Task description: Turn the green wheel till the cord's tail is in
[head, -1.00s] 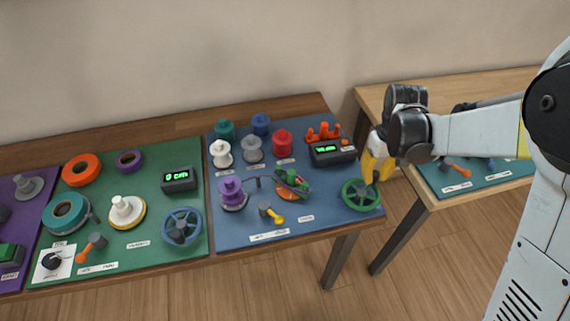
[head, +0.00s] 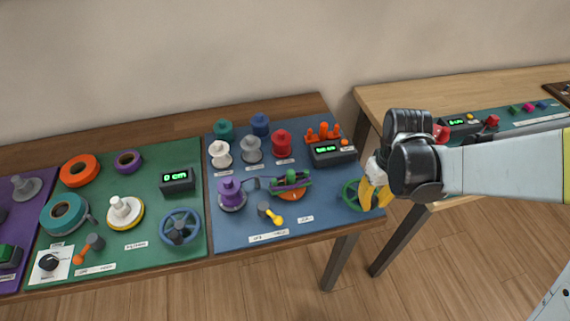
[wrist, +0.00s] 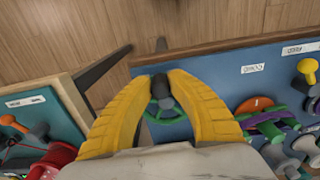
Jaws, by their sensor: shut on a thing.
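The green wheel (head: 351,193) lies at the right end of the blue mat, partly hidden behind my gripper (head: 375,197). In the wrist view the yellow fingers (wrist: 160,84) are shut on the wheel's dark grip (wrist: 160,88), and part of the green rim (wrist: 172,108) shows between them. The orange disc with a green bar (head: 291,181) stands left of the wheel, with purple along the bar. A purple spool (head: 231,192) stands further left. The cord's tail is too small to make out.
A counter with a green display (head: 332,151) stands behind the wheel. White, grey and red spools stand at the mat's back. A yellow-handled lever (head: 272,214) is near the front. A second table (head: 440,92) is to the right, across a gap.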

